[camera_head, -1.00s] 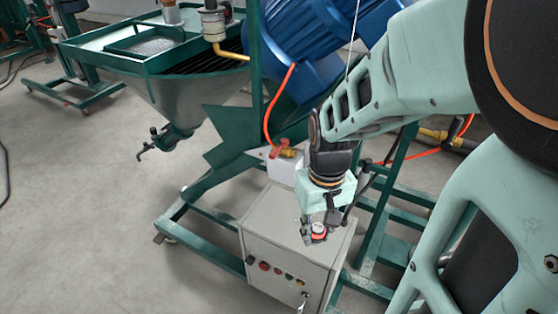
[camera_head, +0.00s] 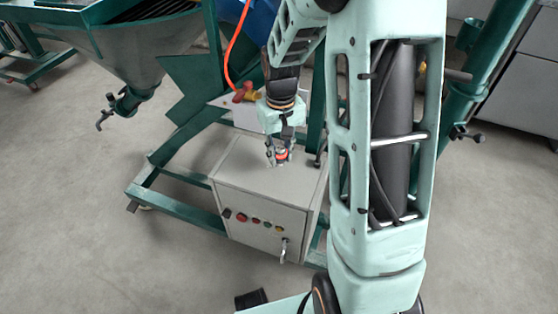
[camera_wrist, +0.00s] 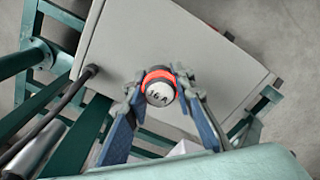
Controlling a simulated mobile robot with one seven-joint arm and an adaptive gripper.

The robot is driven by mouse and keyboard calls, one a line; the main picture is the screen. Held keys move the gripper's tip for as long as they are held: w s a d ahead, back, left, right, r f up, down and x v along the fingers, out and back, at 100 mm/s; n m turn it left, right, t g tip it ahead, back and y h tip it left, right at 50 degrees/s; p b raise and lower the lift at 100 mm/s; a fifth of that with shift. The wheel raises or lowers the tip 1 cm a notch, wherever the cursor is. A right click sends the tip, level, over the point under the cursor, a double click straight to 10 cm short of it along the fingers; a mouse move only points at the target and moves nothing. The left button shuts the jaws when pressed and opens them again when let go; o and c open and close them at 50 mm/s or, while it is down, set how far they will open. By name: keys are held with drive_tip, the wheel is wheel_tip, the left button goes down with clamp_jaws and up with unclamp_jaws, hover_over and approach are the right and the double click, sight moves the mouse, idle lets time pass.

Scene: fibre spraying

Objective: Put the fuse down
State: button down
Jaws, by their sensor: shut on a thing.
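In the head view the fuse (camera_head: 281,155) shows small and red between the fingertips of my gripper (camera_head: 279,157), over the top of the grey control box (camera_head: 235,165). The box top also fills the middle of the wrist view (camera_wrist: 215,55). I cannot tell whether the fuse touches the box top.
The box front carries several coloured buttons (camera_head: 242,217) and a handle or key (camera_head: 284,250). The box stands in a green metal frame (camera_head: 165,200) beside a hopper (camera_head: 130,50). Open floor (camera_head: 90,240) lies to the left.

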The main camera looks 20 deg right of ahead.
sight(280, 162)
drive_tip(key=shift+w+f, duration=0.2)
drive_tip(key=shift+f, duration=0.1)
drive_tip(key=shift+w+d+f+b, duration=0.15)
drive_tip(key=shift+f+b, duration=0.15)
drive_tip(key=shift+f, duration=0.55)
drive_tip(key=shift+w+a+f+b, duration=0.1)
drive_tip(key=shift+f+b, duration=0.15)
drive_tip(key=shift+f, duration=0.6)
drive_tip(key=shift+f, duration=0.1)
drive_tip(key=c, duration=1.7)
unclamp_jaws()
drive_tip(key=shift+f, duration=0.1)
drive_tip(key=shift+o, duration=0.2)
